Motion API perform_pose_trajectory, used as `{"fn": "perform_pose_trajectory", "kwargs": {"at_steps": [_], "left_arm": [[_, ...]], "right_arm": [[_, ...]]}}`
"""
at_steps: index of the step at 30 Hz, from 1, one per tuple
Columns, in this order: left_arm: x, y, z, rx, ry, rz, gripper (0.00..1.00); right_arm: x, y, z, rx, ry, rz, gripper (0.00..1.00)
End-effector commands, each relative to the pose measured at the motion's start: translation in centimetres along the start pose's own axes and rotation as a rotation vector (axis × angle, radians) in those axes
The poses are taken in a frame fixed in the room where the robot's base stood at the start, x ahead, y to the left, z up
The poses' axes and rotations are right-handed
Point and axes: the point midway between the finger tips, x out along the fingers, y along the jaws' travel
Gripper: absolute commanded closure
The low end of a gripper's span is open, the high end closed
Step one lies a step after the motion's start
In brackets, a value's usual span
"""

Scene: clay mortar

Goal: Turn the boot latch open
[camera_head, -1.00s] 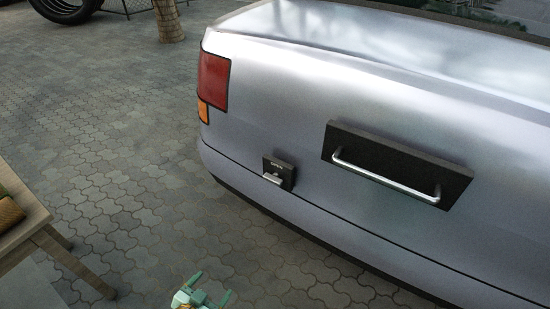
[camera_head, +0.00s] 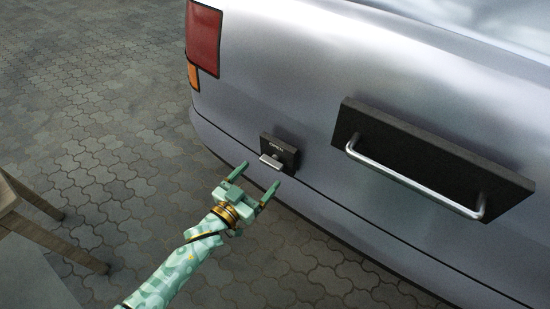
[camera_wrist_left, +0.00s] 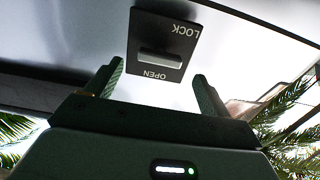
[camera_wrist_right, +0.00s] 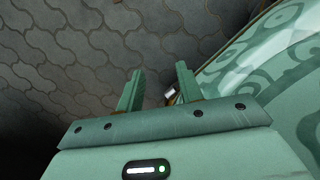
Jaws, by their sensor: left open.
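The boot latch is a small black plate (camera_head: 286,153) on the silver car's rear, with a short silver lever (camera_head: 271,161) standing out from its lower part. In the left wrist view the plate (camera_wrist_left: 165,32) reads LOCK and OPEN upside down, and the lever (camera_wrist_left: 160,58) lies crosswise near OPEN. My left gripper (camera_head: 259,175) is open and empty, just below and in front of the latch. In the left wrist view its fingers (camera_wrist_left: 158,72) stand either side of the lever's line, apart from it. My right gripper (camera_wrist_right: 160,69) is open, above paving, and does not show in the head view.
The car boot (camera_head: 310,80) fills the right side. A black panel with a long silver bar handle (camera_head: 410,182) sticks out right of the latch. A wooden table (camera_head: 15,205) stands at the left edge. The paving (camera_head: 100,120) between is clear.

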Motion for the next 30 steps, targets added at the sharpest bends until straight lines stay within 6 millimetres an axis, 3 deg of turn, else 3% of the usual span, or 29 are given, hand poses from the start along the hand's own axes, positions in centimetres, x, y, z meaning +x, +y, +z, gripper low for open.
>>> {"fn": "perform_pose_trajectory", "kwargs": {"at_steps": [3, 6, 12, 18, 27, 28, 30], "left_arm": [[3.2, 0.0, 0.8, -0.004, -0.002, 0.001, 0.18], [4.8, 0.0, 0.6, -0.002, -0.002, 0.001, 0.18], [7.1, 0.0, 0.4, -0.001, -0.002, 0.000, 0.18], [8.2, 0.0, 0.1, -0.001, -0.001, 0.000, 0.18], [8.3, 0.0, 0.0, 0.000, -0.001, 0.000, 0.18], [8.3, 0.0, 0.0, 0.000, -0.001, 0.000, 0.21], [8.3, 0.0, 0.0, 0.000, -0.001, 0.000, 0.40]], "right_arm": [[1.2, 0.7, 0.0, -0.025, -0.022, 0.008, 0.64], [0.5, 1.5, -2.8, -0.054, 0.000, 0.028, 0.64], [-1.0, 2.8, -6.5, -0.101, 0.020, 0.064, 0.64], [-2.0, 3.5, -8.2, -0.122, 0.030, 0.084, 0.64], [-2.3, 3.7, -8.5, -0.126, 0.031, 0.088, 0.64], [-2.2, 3.7, -8.5, -0.125, 0.031, 0.088, 0.64], [-2.2, 3.7, -8.5, -0.125, 0.031, 0.088, 0.64]]}}
